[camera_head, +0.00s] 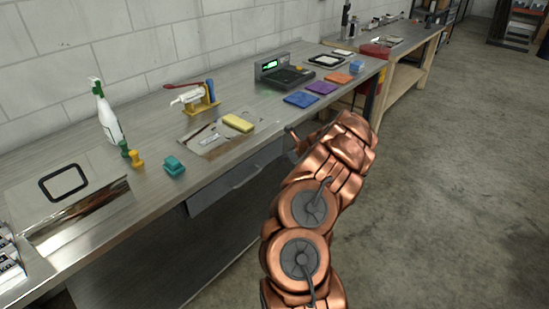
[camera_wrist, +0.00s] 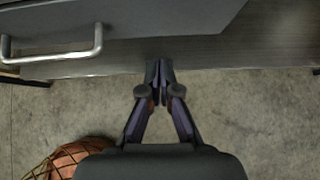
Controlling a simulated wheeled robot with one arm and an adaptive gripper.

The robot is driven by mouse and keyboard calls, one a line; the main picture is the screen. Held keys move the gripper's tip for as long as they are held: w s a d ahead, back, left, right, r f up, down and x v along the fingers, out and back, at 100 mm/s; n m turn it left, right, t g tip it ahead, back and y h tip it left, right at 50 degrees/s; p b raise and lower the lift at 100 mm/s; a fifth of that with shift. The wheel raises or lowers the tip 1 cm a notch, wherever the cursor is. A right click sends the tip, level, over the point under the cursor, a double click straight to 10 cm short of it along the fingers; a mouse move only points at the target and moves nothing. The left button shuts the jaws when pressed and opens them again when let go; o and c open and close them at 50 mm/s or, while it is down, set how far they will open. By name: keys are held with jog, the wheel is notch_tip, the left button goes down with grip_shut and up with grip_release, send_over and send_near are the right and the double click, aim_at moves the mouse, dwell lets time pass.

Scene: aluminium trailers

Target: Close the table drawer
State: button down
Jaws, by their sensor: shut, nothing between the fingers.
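The table drawer (camera_head: 225,189) is a grey box front under the long workbench, with a pale bar handle (camera_head: 247,177). It seems to stand out a little from under the tabletop; how far is hard to tell. In the wrist view the drawer front (camera_wrist: 150,20) fills the top, with its metal handle (camera_wrist: 52,55) at the left. My gripper (camera_wrist: 158,66) is shut and empty. Its fingertips show just below the drawer's lower edge in the picture, right of the handle; contact cannot be told. In the head view my copper arm hides most of the gripper.
The workbench top (camera_head: 130,215) holds a spray bottle (camera_head: 108,115), a yellow sponge (camera_head: 238,123), a teal block (camera_head: 174,165), a scale (camera_head: 284,72) and coloured cloths (camera_head: 301,99). A second bench (camera_head: 405,60) stands behind. The concrete floor (camera_head: 450,180) at the right is clear.

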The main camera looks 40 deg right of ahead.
jog(key=b+v, duration=0.1)
jog(key=v, duration=0.7)
jog(key=shift+a+r, duration=0.15)
jog(key=shift+a, duration=0.15)
